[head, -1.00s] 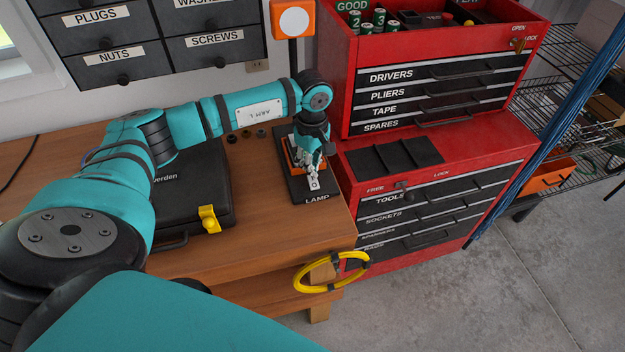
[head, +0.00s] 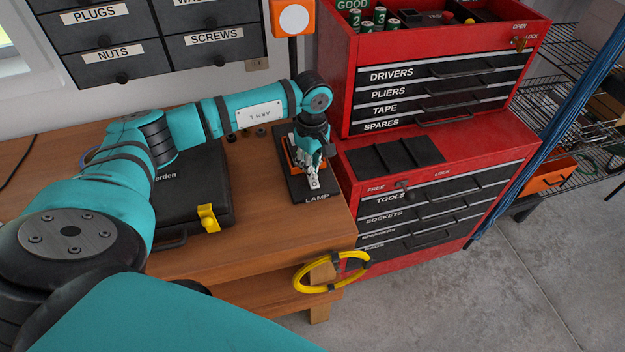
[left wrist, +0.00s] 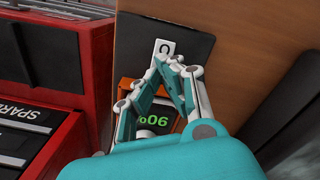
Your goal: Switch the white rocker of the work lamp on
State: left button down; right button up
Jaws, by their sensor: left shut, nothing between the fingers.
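The work lamp's black base (head: 300,188), labelled LAMP, sits at the right front corner of the wooden bench. Its head (head: 293,19) is a white disc in an orange square on a dark post. The white rocker (left wrist: 164,47) shows in the left wrist view, with a dark rounded mark at its visible end; its other end is hidden by my fingers. My left gripper (left wrist: 166,63) is shut and empty, with its fingertips at the rocker; I cannot tell whether they touch. An orange unit with green digits (left wrist: 153,120) is partly hidden behind the fingers. My right gripper is not in view.
A red tool chest (head: 345,80) stands close to the right of the lamp. A black case (head: 190,200) with a yellow latch lies to its left. Small dark round parts (head: 246,133) lie behind. A yellow coil (head: 318,287) hangs at the bench's front edge.

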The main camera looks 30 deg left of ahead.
pick_arm(q)
jog(key=shift+s+f+b, duration=0.1)
jog(key=shift+f+b, duration=0.7)
jog(key=shift+f, duration=0.1)
jog(key=shift+r, duration=0.1)
dwell(0.3)
jog(key=shift+r+p, duration=0.6)
jog(key=shift+r, duration=0.2)
jog(key=shift+r+p, duration=1.2)
jog(key=shift+r, duration=1.45)
